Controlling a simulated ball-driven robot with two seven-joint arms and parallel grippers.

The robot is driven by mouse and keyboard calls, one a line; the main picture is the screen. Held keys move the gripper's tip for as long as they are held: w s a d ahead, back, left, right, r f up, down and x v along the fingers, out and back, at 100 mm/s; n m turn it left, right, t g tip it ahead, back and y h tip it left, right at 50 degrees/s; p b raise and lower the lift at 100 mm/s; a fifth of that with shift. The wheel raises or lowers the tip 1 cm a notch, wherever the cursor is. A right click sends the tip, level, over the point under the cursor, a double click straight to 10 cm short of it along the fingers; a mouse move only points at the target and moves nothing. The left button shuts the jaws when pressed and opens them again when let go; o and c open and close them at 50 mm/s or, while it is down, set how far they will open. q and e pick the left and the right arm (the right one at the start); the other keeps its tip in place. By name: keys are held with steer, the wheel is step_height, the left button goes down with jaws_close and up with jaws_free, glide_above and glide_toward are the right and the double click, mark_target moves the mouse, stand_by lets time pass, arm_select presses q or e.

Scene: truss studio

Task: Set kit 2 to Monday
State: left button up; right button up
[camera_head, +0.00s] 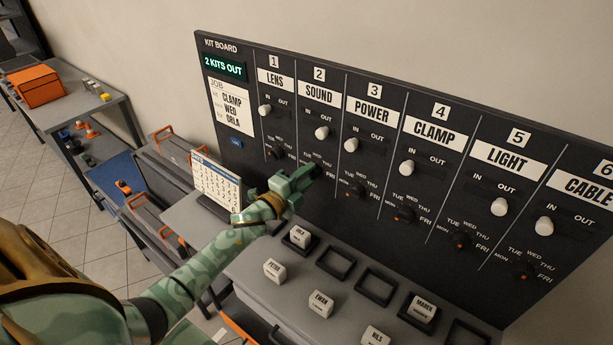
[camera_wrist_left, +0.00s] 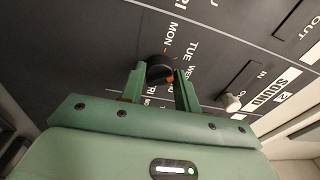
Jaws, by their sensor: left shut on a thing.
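The kit board (camera_head: 225,100) stands upright ahead of me, with numbered columns, each with a white slider and a black day dial. Kit 2, SOUND (camera_head: 318,93), has its white slider knob (camera_head: 322,132) above its dial. My left gripper (camera_head: 311,172) is at that dial and mostly covers it in the head view. In the left wrist view, the two green fingers are shut on the black dial (camera_wrist_left: 158,67). The right gripper is out of view.
A desk calendar (camera_head: 217,185) stands left of my left forearm. Name blocks, such as one marked PETER (camera_head: 274,271), and empty square frames (camera_head: 336,262) lie on the ledge below the board. The neighbouring dials of kit 1 (camera_head: 277,153) and kit 3 (camera_head: 357,189) are close by.

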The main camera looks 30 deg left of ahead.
arm_select(q)
steer(key=n+p, duration=0.1)
steer(key=n, duration=0.5)
steer(key=shift+f+y, duration=0.1)
steer(key=shift+y, duration=0.2)
steer(key=n+p, duration=0.1)
steer(key=n, duration=0.4)
steer(key=shift+d+f+t+y+p, duration=0.1)
steer(key=shift+d+t+y+p, duration=0.05)
steer(key=shift+t+y+p, duration=0.2)
steer(key=shift+s+n, duration=0.1)
steer(key=shift+n, duration=0.3)
steer(key=o, duration=1)
steer(key=shift+c, duration=0.2)
steer(key=s+a+f+b, duration=0.1)
steer(key=s+b, duration=0.1)
steer(key=s, duration=1.4)
steer(key=shift+a+f, duration=0.15)
steer(key=shift+f, duration=0.15)
